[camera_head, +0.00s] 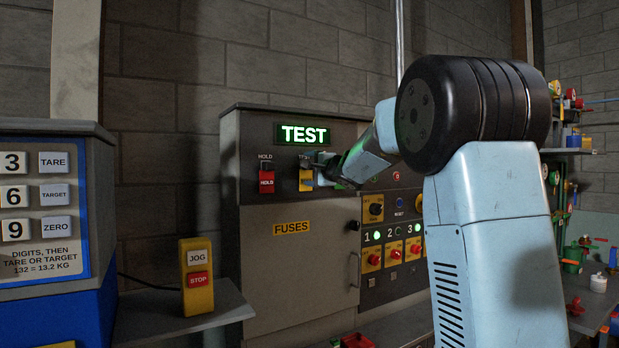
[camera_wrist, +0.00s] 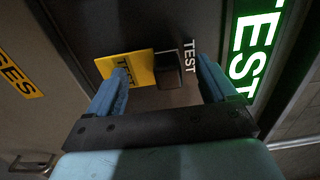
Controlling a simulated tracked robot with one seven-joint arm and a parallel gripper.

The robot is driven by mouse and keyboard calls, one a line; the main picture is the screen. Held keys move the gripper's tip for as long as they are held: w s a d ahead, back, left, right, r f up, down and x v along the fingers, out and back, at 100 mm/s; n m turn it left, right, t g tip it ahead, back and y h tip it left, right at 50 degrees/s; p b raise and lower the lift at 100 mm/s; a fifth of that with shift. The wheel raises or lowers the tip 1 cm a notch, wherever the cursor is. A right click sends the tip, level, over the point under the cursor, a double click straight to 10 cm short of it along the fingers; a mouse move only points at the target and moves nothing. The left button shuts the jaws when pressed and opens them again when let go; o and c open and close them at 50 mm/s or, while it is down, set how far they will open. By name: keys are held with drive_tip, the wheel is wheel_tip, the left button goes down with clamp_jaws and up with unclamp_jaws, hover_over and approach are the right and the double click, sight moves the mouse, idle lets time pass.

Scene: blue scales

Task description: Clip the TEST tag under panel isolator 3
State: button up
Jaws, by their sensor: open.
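The yellow TEST tag (camera_head: 305,178) hangs on the upper panel, under a small TEST label. In the wrist view the tag (camera_wrist: 143,60) is a yellow plate beside a black block (camera_wrist: 168,72), whose link to the tag I cannot tell. My gripper (camera_head: 328,170) is at the tag, pointing at the panel. In the wrist view its blue fingers are apart, one overlapping the tag in the picture, the other right of the block; contact cannot be told. Isolator 3 (camera_head: 415,250) is a red knob on a yellow plate at the lower right, partly beside my arm.
A red HOLD tag (camera_head: 267,182) hangs left of the TEST tag. A lit TEST sign (camera_head: 303,134) is above. Lamps 1 and 3 are green; lamp 2 is dark. The FUSES door (camera_head: 300,265) has a protruding handle (camera_head: 355,269). A yellow JOG/STOP pendant (camera_head: 197,275) stands left.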

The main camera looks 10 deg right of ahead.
drive_tip(key=shift+w+a+f, duration=0.15)
drive_tip(key=shift+a+f, duration=0.05)
drive_tip(key=shift+f, duration=0.6)
drive_tip(key=shift+r, duration=0.3)
drive_tip(key=c, duration=1.4)
drive_tip(key=shift+s+d+f, duration=0.1)
drive_tip(key=shift+s+f, duration=0.1)
clamp_jaws()
drive_tip(key=shift+s+d+r, duration=0.15)
drive_tip(key=shift+s+d, duration=0.05)
drive_tip(key=shift+s, duration=0.2)
drive_tip(key=shift+v, duration=2.2)
